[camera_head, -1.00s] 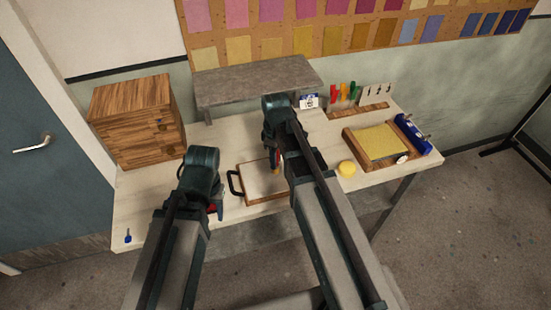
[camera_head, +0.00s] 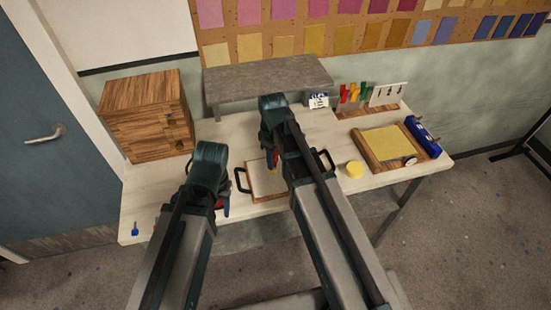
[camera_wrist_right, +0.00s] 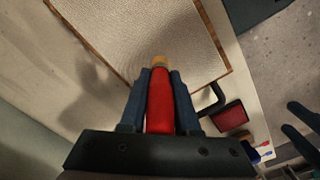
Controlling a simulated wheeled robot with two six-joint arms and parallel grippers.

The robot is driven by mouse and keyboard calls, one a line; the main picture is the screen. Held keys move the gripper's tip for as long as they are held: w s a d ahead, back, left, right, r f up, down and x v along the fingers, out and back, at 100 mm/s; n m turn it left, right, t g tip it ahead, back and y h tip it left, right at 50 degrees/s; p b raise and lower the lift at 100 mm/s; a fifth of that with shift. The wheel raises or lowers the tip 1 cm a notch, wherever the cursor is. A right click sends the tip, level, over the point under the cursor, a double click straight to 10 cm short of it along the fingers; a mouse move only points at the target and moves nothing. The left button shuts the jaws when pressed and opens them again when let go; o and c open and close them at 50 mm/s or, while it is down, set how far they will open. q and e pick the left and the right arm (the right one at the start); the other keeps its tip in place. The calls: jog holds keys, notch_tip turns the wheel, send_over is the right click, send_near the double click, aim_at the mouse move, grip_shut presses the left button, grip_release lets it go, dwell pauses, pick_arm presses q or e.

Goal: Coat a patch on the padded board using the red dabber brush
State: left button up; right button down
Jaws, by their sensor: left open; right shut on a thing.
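The red dabber brush (camera_wrist_right: 160,102) is upright in the right wrist view between the two fingers of my right gripper (camera_wrist_right: 160,85), which is shut on its handle. Its tan tip overlaps the near part of the padded board (camera_wrist_right: 145,35), a pale textured pad with a wooden rim. I cannot tell whether the tip touches it. In the head view the board (camera_head: 270,182) lies flat on the table with black handles, partly hidden by my right arm. My right gripper (camera_head: 273,160) is over it. My left gripper (camera_head: 222,205) is open, left of the board.
A wooden drawer box (camera_head: 150,125) stands at the left and a grey shelf (camera_head: 265,78) at the back. Right of the board are a yellow round thing (camera_head: 355,169), a wooden tray with a yellow sheet (camera_head: 385,142), a blue roll (camera_head: 423,135) and a rack of coloured handles (camera_head: 352,93).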

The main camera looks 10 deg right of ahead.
jog(key=shift+a, duration=1.6)
jog(key=shift+s+a+f, duration=0.1)
jog(key=shift+s+a, duration=0.05)
jog(key=shift+a, duration=1.5)
jog(key=shift+s, duration=0.45)
jog(key=shift+w+d, duration=0.1)
jog(key=shift+d, duration=1.6)
jog(key=shift+d, duration=0.1)
jog(key=shift+d, duration=1.55)
jog(key=shift+d, duration=0.1)
